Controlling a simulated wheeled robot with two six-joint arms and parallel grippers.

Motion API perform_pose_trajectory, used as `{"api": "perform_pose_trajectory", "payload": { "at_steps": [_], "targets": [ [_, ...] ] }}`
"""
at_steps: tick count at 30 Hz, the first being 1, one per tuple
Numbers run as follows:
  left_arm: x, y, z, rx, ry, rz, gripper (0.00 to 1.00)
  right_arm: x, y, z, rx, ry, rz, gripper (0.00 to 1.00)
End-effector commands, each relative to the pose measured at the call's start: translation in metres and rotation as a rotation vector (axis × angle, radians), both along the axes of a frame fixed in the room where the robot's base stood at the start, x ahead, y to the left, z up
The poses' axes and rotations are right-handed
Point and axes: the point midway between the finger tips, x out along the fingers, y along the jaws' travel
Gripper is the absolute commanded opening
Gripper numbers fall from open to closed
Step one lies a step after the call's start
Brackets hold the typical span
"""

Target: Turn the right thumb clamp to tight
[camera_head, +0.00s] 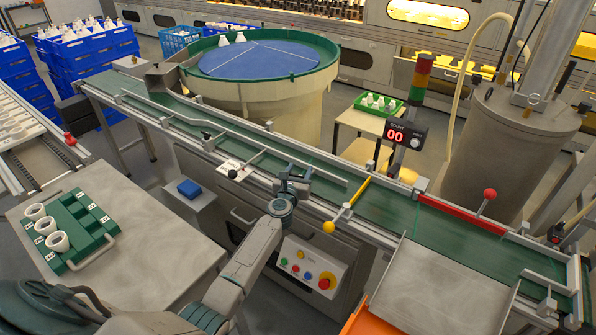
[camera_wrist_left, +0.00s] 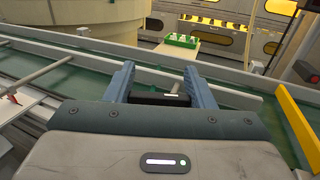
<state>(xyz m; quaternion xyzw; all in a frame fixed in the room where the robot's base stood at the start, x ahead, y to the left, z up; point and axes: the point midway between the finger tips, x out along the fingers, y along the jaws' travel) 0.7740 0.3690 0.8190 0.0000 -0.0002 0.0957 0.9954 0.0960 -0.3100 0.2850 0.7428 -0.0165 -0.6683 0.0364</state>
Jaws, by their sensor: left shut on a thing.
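My left gripper (camera_head: 293,182) is at the near edge of the green conveyor, in the middle of the head view. In the left wrist view its two blue-grey fingers (camera_wrist_left: 161,88) stand on either side of a dark part, the right thumb clamp (camera_wrist_left: 162,99), and are shut on it. The fingers and wrist hide most of the clamp, so its turn angle cannot be told. My right gripper is not in view.
A metal guide rail (camera_head: 240,133) runs over the green belt (camera_head: 385,209). A yellow bar (camera_head: 352,199) with a ball end stands right of my gripper. A button panel (camera_head: 312,266) is below. A counter display (camera_head: 396,136) reads 00.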

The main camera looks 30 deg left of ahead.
Motion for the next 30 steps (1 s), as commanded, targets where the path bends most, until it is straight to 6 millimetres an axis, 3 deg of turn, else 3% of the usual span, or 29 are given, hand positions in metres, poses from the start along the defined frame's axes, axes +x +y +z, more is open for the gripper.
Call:
{"api": "perform_pose_trajectory", "payload": {
  "at_steps": [9, 15, 20, 30],
  "targets": [
    [0.001, -0.003, -0.001, 0.001, -0.002, -0.219, 0.26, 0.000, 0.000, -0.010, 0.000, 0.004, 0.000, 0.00],
    [0.001, -0.005, 0.000, 0.001, -0.002, -0.303, 0.26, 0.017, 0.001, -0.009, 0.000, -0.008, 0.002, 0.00],
    [0.000, -0.006, 0.000, 0.000, -0.001, -0.336, 0.26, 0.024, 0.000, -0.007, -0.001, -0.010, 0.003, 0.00],
    [0.000, -0.006, 0.000, 0.000, 0.000, -0.347, 0.26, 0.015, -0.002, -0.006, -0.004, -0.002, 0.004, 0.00]
  ]
}}
